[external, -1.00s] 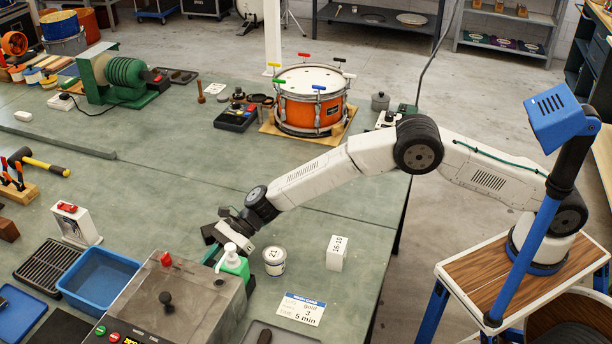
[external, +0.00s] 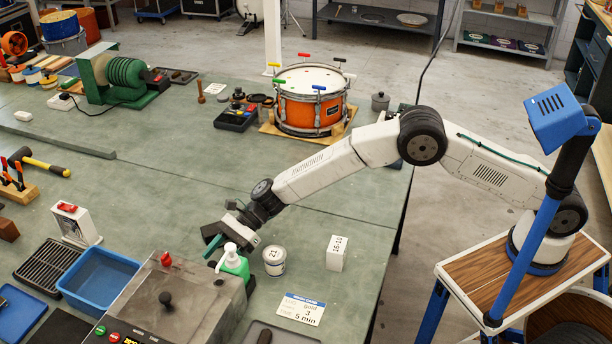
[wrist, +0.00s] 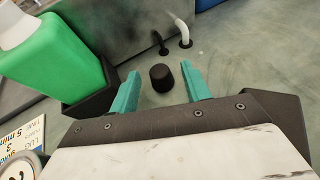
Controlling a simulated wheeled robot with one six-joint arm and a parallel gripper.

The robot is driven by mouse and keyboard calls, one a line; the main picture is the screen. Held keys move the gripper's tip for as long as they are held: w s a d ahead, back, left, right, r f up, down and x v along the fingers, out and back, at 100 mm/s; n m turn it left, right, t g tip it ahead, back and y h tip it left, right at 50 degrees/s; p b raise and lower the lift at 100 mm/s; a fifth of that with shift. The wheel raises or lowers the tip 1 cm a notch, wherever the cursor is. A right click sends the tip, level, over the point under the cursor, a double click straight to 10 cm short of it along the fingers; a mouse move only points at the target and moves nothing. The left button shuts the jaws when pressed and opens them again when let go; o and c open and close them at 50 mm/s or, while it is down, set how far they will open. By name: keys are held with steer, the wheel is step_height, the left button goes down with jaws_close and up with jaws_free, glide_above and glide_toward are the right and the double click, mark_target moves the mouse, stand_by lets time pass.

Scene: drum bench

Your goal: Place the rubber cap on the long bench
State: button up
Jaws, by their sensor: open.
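A small black rubber cap (wrist: 162,78) stands on the grey-green long bench (wrist: 235,60), in the wrist view. My gripper (wrist: 160,88) is open, with one teal finger on each side of the cap and a visible gap to each. The cap looks a little beyond the fingertips; how high the fingers are above it I cannot tell. In the external view my gripper (external: 214,250) is over the bench (external: 180,195), behind the green soap bottle and beside the grey machine. The cap is hidden there.
The green bottle (external: 234,264) with white pump stands close to my gripper. The grey machine (external: 185,295) is just left of it. A tin marked 21 (external: 274,262) and a white block (external: 337,252) stand to the right. The bench middle is clear.

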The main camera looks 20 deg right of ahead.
steer(key=v, duration=0.9)
steer(key=shift+d+r, duration=0.1)
steer(key=shift+d, duration=0.05)
steer(key=shift+w, duration=0.1)
